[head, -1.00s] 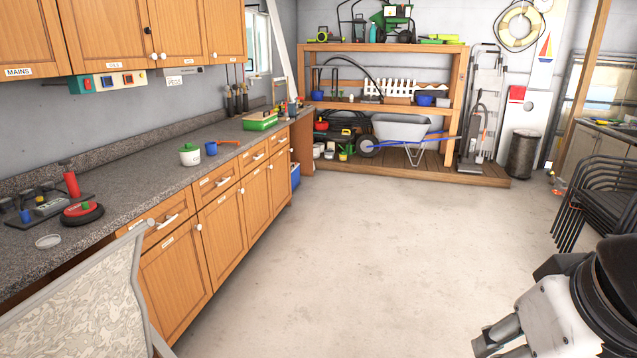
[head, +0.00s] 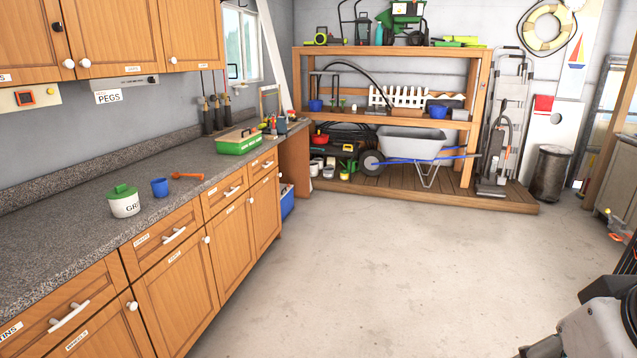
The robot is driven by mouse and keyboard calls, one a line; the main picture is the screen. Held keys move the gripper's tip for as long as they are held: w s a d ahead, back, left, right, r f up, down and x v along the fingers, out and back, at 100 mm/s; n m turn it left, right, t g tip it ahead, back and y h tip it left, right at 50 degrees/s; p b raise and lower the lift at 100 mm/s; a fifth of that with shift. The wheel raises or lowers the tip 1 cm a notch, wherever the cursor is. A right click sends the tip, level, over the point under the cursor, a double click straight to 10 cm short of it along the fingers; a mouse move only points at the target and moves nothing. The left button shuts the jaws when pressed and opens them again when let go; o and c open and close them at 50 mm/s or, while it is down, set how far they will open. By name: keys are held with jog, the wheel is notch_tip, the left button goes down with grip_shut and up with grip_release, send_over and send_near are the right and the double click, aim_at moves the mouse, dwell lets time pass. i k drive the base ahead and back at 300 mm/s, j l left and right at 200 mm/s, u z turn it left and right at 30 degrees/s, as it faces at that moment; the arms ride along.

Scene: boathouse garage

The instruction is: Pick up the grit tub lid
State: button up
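The grit tub (head: 125,206) is a small white round tub with part of a label, "GRI", showing on its side. Its green lid (head: 123,190) sits on top and has a raised part in the middle. The tub stands upright on the grey speckled worktop (head: 60,232) at the left, near the front edge. Part of my arm shows at the bottom right, over the floor and far from the tub. My gripper's fingers are not in view.
A blue cup (head: 160,188) and an orange scoop-like thing (head: 187,176) lie right of the tub. A green box (head: 238,141) stands farther along. Wall cupboards (head: 115,35) overhang the worktop. The concrete floor (head: 370,270) is clear up to the wooden shelving (head: 385,50).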

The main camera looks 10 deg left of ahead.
aim_at(121, 191)
jog(key=i+u, duration=0.15)
jog(key=i, duration=0.55)
jog(key=i+l+u, duration=0.15)
jog(key=i, duration=0.6)
jog(key=i+j+u, duration=0.15)
jog(key=i+u, duration=0.25)
jog(key=i+j+u, duration=0.1)
jog(key=u, duration=0.35)
jog(key=i+l+u, duration=0.1)
jog(key=i+u, duration=0.3)
jog(key=i+l+u, duration=0.15)
jog(key=i+u, duration=0.6)
jog(key=i+l+u, duration=0.1)
jog(key=i+u, duration=0.25)
jog(key=i, duration=0.25)
